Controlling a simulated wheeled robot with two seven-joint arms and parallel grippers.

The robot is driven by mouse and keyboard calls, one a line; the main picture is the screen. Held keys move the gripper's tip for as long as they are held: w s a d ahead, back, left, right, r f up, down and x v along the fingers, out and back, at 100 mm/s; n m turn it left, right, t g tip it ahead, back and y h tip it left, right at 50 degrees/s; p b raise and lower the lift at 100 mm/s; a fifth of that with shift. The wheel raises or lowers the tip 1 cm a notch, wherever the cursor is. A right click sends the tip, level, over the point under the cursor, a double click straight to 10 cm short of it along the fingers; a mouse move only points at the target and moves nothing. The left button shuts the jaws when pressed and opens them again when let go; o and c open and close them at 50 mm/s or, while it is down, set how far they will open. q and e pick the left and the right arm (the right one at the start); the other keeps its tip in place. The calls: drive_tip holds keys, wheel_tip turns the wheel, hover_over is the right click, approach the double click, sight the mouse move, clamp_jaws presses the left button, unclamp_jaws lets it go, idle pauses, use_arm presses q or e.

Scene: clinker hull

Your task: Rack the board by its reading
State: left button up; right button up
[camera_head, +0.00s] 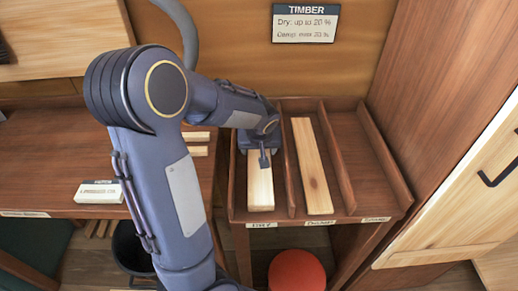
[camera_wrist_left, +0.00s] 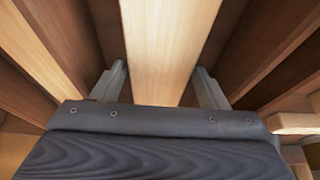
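A wooden rack (camera_head: 290,216) with several lanes has small front labels; one reads DRY (camera_head: 262,225) and the middle one seems to read DAMP (camera_head: 320,223). A pale board (camera_head: 260,188) lies in the DRY lane. Another pale board (camera_head: 312,165) lies in the middle lane. My left gripper (camera_head: 264,158) is over the back part of the DRY-lane board. In the left wrist view, its fingers (camera_wrist_left: 160,85) stand apart on either side of that board (camera_wrist_left: 168,45), with narrow gaps. My right gripper is not in view.
A sign (camera_head: 305,23) reads TIMBER, dry up to 20 %, damp over 20 %. A white device (camera_head: 99,191) with small text lies on the left bench (camera_head: 50,160). A red round stool (camera_head: 297,271) stands below the rack. The right lane (camera_head: 357,150) is empty.

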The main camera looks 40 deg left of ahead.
use_arm(q)
drive_tip(key=o, duration=0.4)
drive_tip(key=shift+c, duration=0.2)
drive_tip(key=v, duration=0.7)
drive_tip(key=shift+r+p, duration=0.1)
drive_tip(key=shift+p, duration=0.2)
drive_tip(key=shift+s+d+r, duration=0.15)
drive_tip(key=shift+s+r, duration=0.05)
drive_tip(key=shift+r, duration=0.2)
drive_tip(key=s+d+r+m+t+h+p, duration=0.1)
drive_tip(key=s+d+r+m+h+p, duration=0.1)
drive_tip(key=s+d, duration=0.5)
drive_tip(key=s+d+r+m+t+h+p, duration=0.1)
drive_tip(key=s+d+r+m+h+p, duration=0.2)
drive_tip(key=s+d, duration=0.4)
drive_tip(key=s+r+m+h, duration=0.1)
drive_tip(key=s, duration=0.3)
drive_tip(key=shift+s+d+r+h, duration=0.2)
drive_tip(key=shift+d+r+h, duration=0.1)
drive_tip(key=shift+r+h, duration=0.1)
